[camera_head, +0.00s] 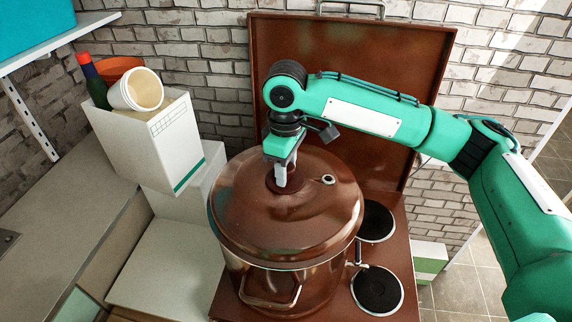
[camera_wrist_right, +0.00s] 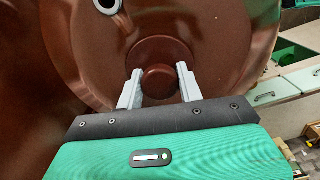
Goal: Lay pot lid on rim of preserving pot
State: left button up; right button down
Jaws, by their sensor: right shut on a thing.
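The brown pot lid (camera_head: 248,208) covers the top of the brown preserving pot (camera_head: 322,268), which stands on the stove. The lid looks nearly level and roughly centred; I cannot tell whether its whole edge touches the rim, which it hides. My right gripper (camera_head: 282,182) reaches down from above onto the lid's middle. In the right wrist view its two grey fingers (camera_wrist_right: 159,78) are shut on the round brown lid knob (camera_wrist_right: 159,83). A small ringed vent hole (camera_head: 328,179) shows in the lid. My left gripper is not in view.
The brown stove has two black burners (camera_head: 377,289) at right and a raised back panel (camera_head: 345,60) behind the pot. A white box (camera_head: 165,150) holding a bottle and pots stands at left. A pale worktop (camera_head: 60,200) lies further left.

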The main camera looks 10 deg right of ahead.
jog(key=shift+f, duration=0.15)
jog(key=c, duration=0.8)
grip_release()
jog(key=shift+f, duration=0.1)
